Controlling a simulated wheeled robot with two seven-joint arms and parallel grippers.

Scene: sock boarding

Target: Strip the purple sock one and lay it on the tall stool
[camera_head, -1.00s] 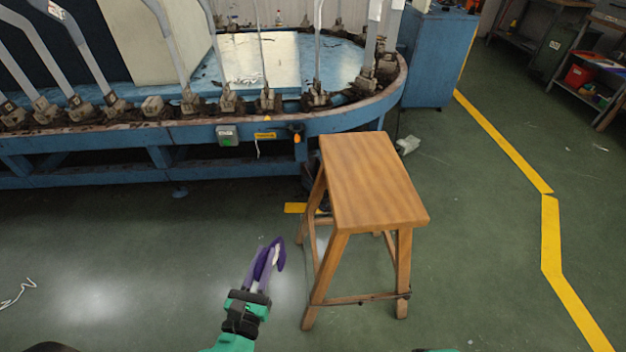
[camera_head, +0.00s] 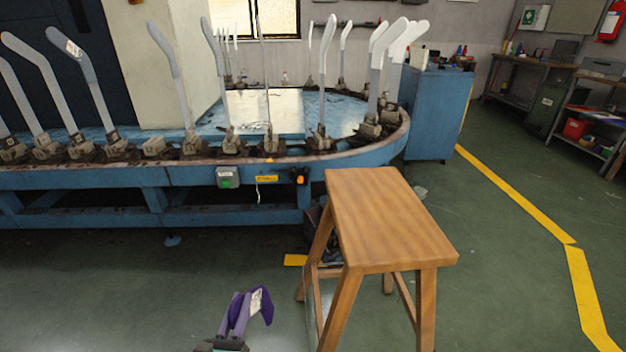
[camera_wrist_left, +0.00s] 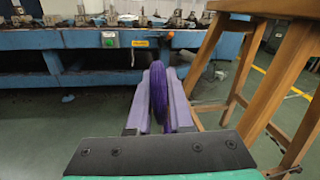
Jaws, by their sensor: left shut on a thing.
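The purple sock (camera_head: 262,303) hangs from the fingers of my left gripper (camera_head: 236,312) at the bottom of the head view. In the left wrist view the purple sock (camera_wrist_left: 158,92) is pinched between the two fingers of my left gripper (camera_wrist_left: 158,100), sticking out beyond them and drooping. A pale label patch shows on it in the head view. The tall stool (camera_head: 388,215) is wooden with a bare flat top, and stands right of the gripper and sock, apart from them. It also shows in the left wrist view (camera_wrist_left: 272,8). My right gripper is out of view.
A blue boarding machine (camera_head: 120,178) with several upright grey sock forms (camera_head: 90,85) runs across the back, behind the stool. A blue cabinet (camera_head: 437,115) stands behind right. Open green floor with a yellow line (camera_head: 515,195) lies to the right.

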